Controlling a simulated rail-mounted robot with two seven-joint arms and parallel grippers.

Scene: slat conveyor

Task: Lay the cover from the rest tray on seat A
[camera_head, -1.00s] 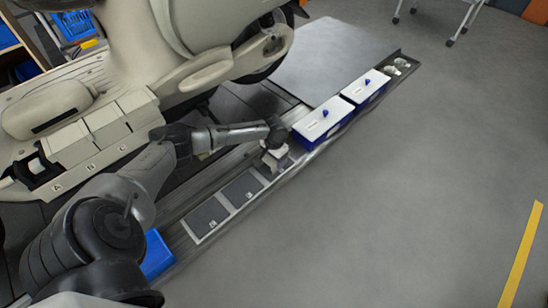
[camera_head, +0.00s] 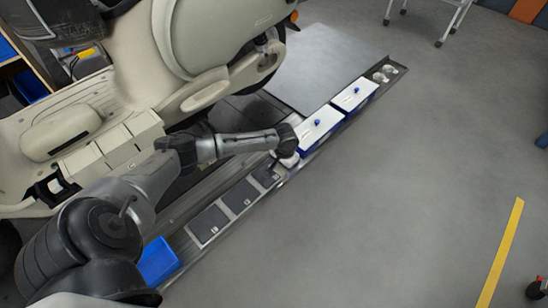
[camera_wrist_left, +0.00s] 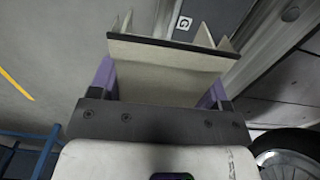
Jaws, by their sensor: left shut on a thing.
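My left gripper (camera_head: 286,158) is over the conveyor, beside the near end of the first white-lidded box. In the left wrist view my left gripper (camera_wrist_left: 160,88) has purple fingers shut on a pale cover (camera_wrist_left: 165,75) with a dark edge. The cover shows only as a small pale patch in the head view (camera_head: 289,161). It looks held above the conveyor, though contact is unclear. Dark square plates (camera_head: 208,223), (camera_head: 239,196), (camera_head: 264,176) lie along the conveyor. A label "G" (camera_wrist_left: 184,23) shows behind the cover. Letters on the plates are too small to read. My right gripper is not in view.
Two blue boxes with white lids and blue knobs (camera_head: 320,124), (camera_head: 354,93) stand farther along the conveyor. Round metallic items (camera_head: 385,74) lie beyond them. A blue bin (camera_head: 158,262) is at the near end. A cream scooter (camera_head: 200,60) stands to the left.

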